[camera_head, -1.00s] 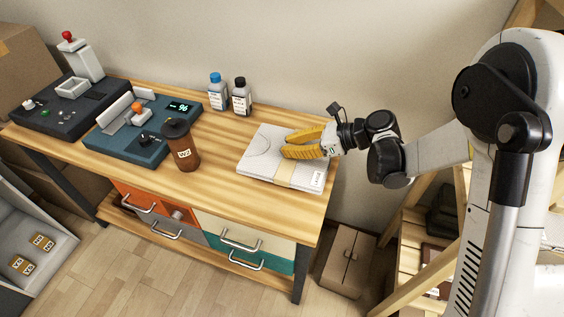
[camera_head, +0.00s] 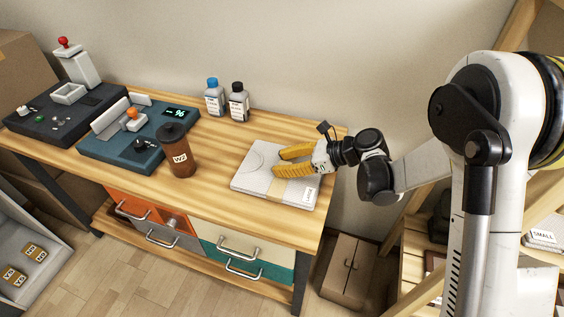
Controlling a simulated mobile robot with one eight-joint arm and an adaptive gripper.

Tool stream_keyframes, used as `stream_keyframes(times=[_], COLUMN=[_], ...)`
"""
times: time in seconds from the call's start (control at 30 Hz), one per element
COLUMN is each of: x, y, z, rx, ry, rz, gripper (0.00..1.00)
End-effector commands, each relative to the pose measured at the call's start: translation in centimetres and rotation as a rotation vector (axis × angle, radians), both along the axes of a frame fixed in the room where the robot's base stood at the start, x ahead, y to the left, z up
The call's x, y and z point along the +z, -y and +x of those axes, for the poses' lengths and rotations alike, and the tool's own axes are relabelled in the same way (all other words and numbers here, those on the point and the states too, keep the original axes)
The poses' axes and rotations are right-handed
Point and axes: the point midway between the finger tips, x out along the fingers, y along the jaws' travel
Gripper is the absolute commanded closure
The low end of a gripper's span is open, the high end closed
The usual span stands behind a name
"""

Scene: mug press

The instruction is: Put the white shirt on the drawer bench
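The white shirt (camera_head: 255,184) is a flat folded stack with a tan band and a small label. It lies on the right part of the wooden drawer bench (camera_head: 217,190). My gripper (camera_head: 276,162), with yellow fingers, comes in from the right just over the shirt. Its fingers are spread apart with nothing between them. I cannot tell whether the fingertips touch the shirt's top.
A brown cup (camera_head: 177,152) marked W2 stands left of the shirt. A blue-capped bottle (camera_head: 214,98) and a black-capped bottle (camera_head: 238,102) stand at the back. A blue machine (camera_head: 125,148) and a dark press (camera_head: 55,108) fill the left. Bench wood around the shirt is clear.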

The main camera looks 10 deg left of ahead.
Motion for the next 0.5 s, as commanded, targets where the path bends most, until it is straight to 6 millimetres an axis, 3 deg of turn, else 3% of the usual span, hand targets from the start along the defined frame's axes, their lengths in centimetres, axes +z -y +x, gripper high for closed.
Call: stream_keyframes(times=[0.27,0.5], x=[0.4,2.9], y=[0.3,4.2], z=[0.0,-0.1], rx=[-0.001,-0.005], ry=[0.0,-0.001], rz=[0.0,0.0], gripper=[0.62,0.62])
